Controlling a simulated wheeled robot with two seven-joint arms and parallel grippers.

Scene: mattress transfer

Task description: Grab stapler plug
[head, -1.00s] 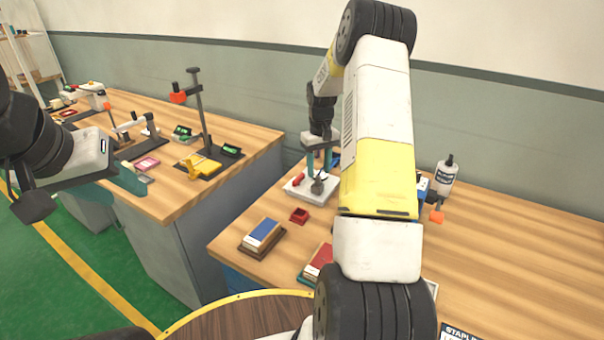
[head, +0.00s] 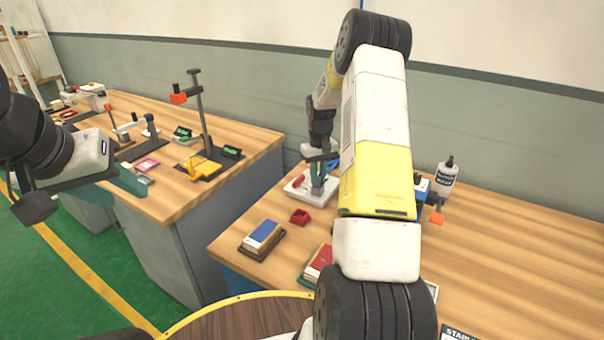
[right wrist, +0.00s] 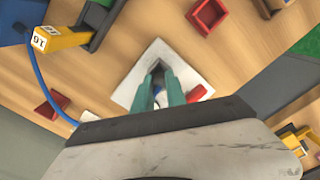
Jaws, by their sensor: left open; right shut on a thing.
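The white tray (head: 296,190) lies at the far-left part of the near bench, with a small red item (head: 299,180) on it. My right gripper (head: 317,183) points down over the tray, fingers close together. It is shut on a small grey thing, taken to be the stapler plug and mostly hidden by the fingers. In the right wrist view the teal fingers (right wrist: 167,88) stand over the white tray (right wrist: 183,60). My left gripper (head: 85,195) is open and empty at the left, in front of the other bench.
A red bin (head: 300,217) and a blue-topped stack (head: 262,236) stand in front of the tray. A blue cable (right wrist: 50,95) curves beside the tray. The right bench top is largely clear.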

